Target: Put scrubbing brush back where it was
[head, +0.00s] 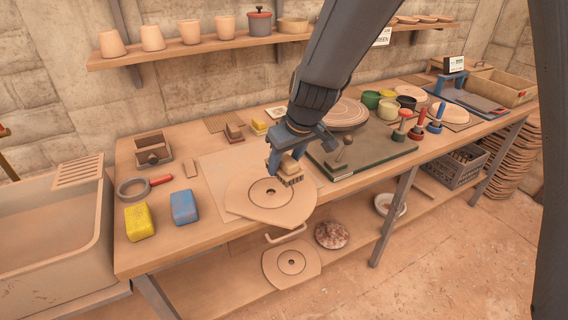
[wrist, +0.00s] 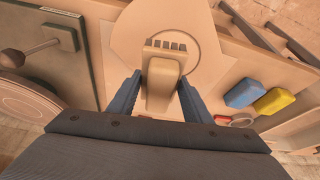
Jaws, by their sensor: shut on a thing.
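The scrubbing brush (head: 290,171) has a pale wooden body and dark bristles in the head view. My gripper (head: 281,163) is shut on it, with the brush over the right part of a round tan filter plate (head: 250,200) that has a dark centre hole. In the wrist view the brush (wrist: 163,88) sits between the two blue fingers of my gripper (wrist: 160,95), its bristle end pointing away from the palm. I cannot tell whether the bristles touch the plate.
The plate lies on a pale board (head: 213,168) on the workbench. A yellow sponge (head: 139,221), a blue block (head: 184,207) and a grey ring with a red handle (head: 133,188) lie to the left. A dark green slab (head: 375,152) with a lever stands right of the plate.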

